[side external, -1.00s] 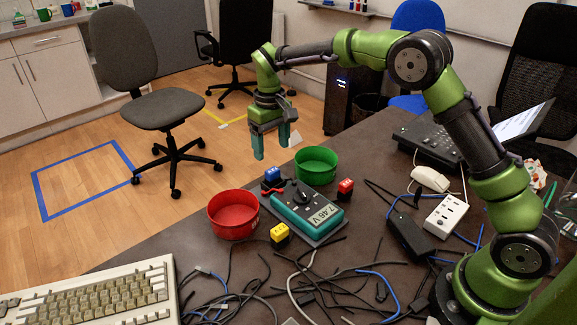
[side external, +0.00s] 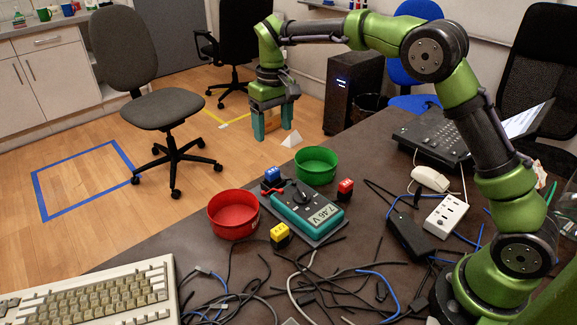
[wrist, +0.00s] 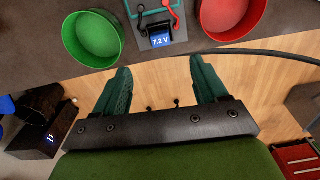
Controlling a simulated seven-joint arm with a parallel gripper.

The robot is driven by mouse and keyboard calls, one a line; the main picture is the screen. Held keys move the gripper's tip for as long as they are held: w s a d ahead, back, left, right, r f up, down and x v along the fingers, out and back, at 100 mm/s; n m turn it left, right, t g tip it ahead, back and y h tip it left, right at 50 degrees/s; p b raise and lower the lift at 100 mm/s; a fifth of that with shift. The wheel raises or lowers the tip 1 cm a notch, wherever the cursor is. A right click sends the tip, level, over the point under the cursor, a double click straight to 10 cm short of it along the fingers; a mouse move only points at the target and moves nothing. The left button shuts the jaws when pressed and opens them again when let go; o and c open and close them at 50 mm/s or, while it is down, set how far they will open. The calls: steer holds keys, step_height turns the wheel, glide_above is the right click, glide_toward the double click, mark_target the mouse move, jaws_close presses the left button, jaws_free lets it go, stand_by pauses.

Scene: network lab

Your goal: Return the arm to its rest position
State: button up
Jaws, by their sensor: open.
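My gripper (side external: 272,121) is raised in the air above and behind the far edge of the dark table in the side view. Its two teal fingers are apart with nothing between them. The open fingers also show in the wrist view (wrist: 160,90), with wood floor behind them. My green and black arm reaches over the table from its base at the lower right.
Chairs stand beyond.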

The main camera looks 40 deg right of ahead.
steer(key=s+d+r+m+t+y, duration=0.1)
steer(key=s+r+t, duration=0.2)
steer(key=s, duration=1.1)
steer(key=s+d+r+m+t+y, duration=0.1)
steer(key=s+r+m+t, duration=0.1)
steer(key=s, duration=1.2)
steer(key=shift+s+r+m+t, duration=0.2)
steer(key=shift+r+m+t, duration=0.1)
steer(key=shift+r+t, duration=0.6)
